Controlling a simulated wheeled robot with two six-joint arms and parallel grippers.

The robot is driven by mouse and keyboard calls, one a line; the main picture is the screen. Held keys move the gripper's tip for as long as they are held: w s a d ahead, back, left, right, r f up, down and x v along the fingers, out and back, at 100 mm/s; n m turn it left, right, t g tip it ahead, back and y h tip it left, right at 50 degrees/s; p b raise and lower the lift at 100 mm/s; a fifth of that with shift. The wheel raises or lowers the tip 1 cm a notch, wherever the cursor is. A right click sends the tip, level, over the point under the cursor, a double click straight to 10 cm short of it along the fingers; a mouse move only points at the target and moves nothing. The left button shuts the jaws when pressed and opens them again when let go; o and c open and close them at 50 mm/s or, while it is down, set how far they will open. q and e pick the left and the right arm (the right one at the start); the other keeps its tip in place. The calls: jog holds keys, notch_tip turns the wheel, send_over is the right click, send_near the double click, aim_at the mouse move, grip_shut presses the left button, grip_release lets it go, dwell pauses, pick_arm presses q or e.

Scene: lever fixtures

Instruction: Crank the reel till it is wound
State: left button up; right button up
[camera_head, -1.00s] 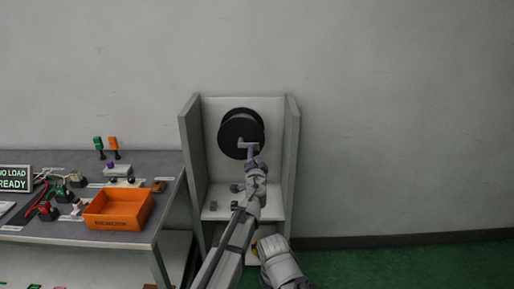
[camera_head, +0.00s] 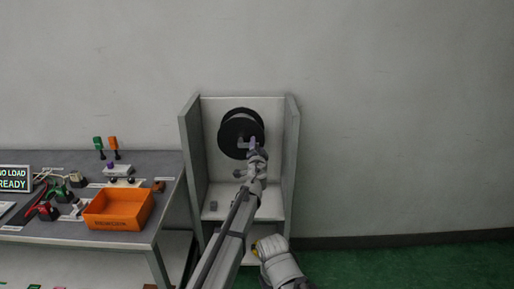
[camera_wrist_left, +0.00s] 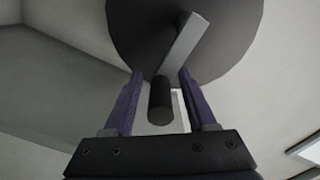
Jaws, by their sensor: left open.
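The black reel (camera_head: 238,130) is mounted on the back panel of a grey open cabinet, and its disc fills the upper part of the left wrist view (camera_wrist_left: 225,45). A light grey crank arm (camera_wrist_left: 183,43) crosses the disc and carries a dark cylindrical handle (camera_wrist_left: 160,101) that points toward the wrist camera. My left gripper (camera_head: 254,144) is at the crank, in front of the reel. In the left wrist view its purple fingers (camera_wrist_left: 160,80) are open, one on each side of the handle, with gaps visible. In the head view the gripper hides part of the crank.
The cabinet's side walls (camera_head: 292,160) stand close on both sides of my left arm, with a shelf (camera_head: 222,205) below the reel. A grey bench at left holds an orange bin (camera_head: 118,208), a display (camera_head: 15,178) and small parts. Green floor lies open at right.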

pick_arm(q)
grip_shut()
dwell(0.4)
dwell(1.0)
